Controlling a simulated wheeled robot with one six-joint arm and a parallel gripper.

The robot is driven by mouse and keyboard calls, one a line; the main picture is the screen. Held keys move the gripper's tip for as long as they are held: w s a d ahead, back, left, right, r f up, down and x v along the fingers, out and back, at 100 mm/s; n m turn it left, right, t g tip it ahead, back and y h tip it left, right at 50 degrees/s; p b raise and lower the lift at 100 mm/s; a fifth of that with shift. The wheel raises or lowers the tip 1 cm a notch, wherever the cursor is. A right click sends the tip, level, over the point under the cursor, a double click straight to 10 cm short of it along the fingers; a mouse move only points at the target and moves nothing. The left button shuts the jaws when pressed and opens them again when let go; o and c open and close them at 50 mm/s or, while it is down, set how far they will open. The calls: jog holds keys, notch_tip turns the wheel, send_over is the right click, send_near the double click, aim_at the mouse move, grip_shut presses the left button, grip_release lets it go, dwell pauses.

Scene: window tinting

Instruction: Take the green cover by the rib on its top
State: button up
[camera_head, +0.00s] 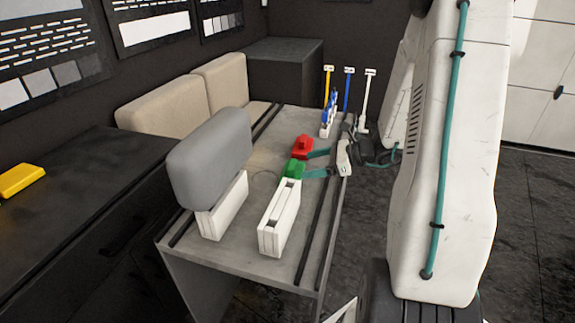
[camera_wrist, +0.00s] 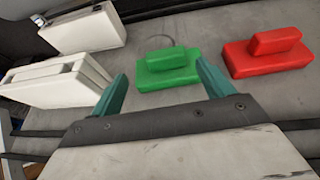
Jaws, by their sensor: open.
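The green cover (camera_head: 294,169) lies on the grey table in the head view, a flat block with a raised rib on its top. In the wrist view the cover (camera_wrist: 165,80) sits ahead of my gripper, its rib (camera_wrist: 167,59) running roughly across the picture. My gripper (camera_head: 310,164) is open, its two teal fingers reaching toward the cover from the right in the head view. In the wrist view my gripper (camera_wrist: 162,72) has one finger left and one right of the cover. Nothing is between the fingers' pads; whether they touch the cover cannot be told.
A red cover (camera_head: 303,147) of like shape lies beside the green one. A white slotted holder (camera_head: 279,217) stands in front, and a grey rounded block (camera_head: 209,158) stands in a white holder to its left. Yellow, blue and white upright tools stand at the table's far end.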

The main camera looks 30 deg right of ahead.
aim_at(293, 164)
jog(key=x, duration=0.5)
jog(key=w+x, duration=0.1)
jog(key=x, duration=0.2)
jog(key=shift+w+d+r, duration=0.1)
jog(key=shift+d+r, duration=0.05)
jog(key=shift+r, duration=0.15)
jog(key=c, duration=1.1)
